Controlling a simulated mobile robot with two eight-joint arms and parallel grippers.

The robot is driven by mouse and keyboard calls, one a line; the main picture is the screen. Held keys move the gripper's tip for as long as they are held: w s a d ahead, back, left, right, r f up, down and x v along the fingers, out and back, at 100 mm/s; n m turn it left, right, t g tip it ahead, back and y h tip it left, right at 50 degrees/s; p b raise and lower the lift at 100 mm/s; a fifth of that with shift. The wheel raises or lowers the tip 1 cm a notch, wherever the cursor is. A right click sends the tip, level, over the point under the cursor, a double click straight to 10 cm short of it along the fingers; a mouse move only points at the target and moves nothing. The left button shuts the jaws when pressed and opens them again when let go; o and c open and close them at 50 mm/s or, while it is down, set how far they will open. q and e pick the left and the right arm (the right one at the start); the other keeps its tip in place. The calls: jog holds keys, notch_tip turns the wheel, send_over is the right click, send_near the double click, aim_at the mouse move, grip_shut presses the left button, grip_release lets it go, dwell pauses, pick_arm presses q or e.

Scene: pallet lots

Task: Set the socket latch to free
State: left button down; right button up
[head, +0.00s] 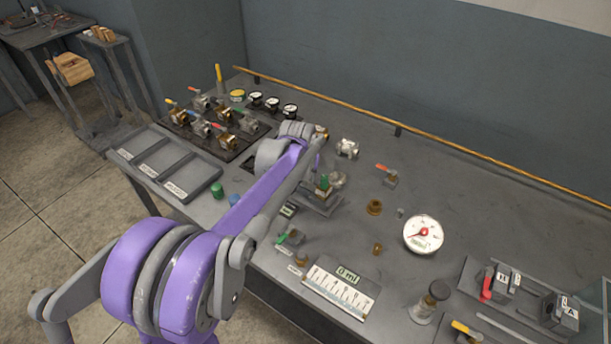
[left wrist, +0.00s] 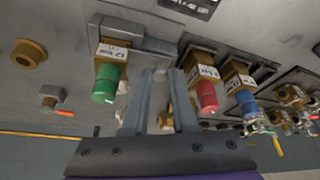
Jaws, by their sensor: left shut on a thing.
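The socket (head: 318,201) is a low grey block near the table's middle, holding a brass fitting with a green cap (head: 323,184). In the left wrist view the green cap (left wrist: 105,84) sits under a white "12 bar" label, beside the grey socket block (left wrist: 150,45). My left gripper (left wrist: 161,75) reaches in beside the green cap. Its fingers are close together, shut on a small grey part at the socket's edge that looks like the latch (left wrist: 160,74). The fingers partly hide it, and its setting cannot be read. My right gripper is in neither view.
Red-capped (left wrist: 207,97) and blue-capped (left wrist: 246,102) fittings stand close beside the gripper. A silver valve (head: 347,148), a red-handled valve (head: 389,175), a brass ring (head: 374,207) and a gauge (head: 423,233) stand to the right. A compartment tray (head: 150,150) lies left.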

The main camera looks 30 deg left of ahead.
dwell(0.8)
pick_arm(q)
jog(key=shift+w+a, duration=0.1)
jog(key=shift+a, duration=0.95)
jog(key=c, duration=0.7)
grip_release()
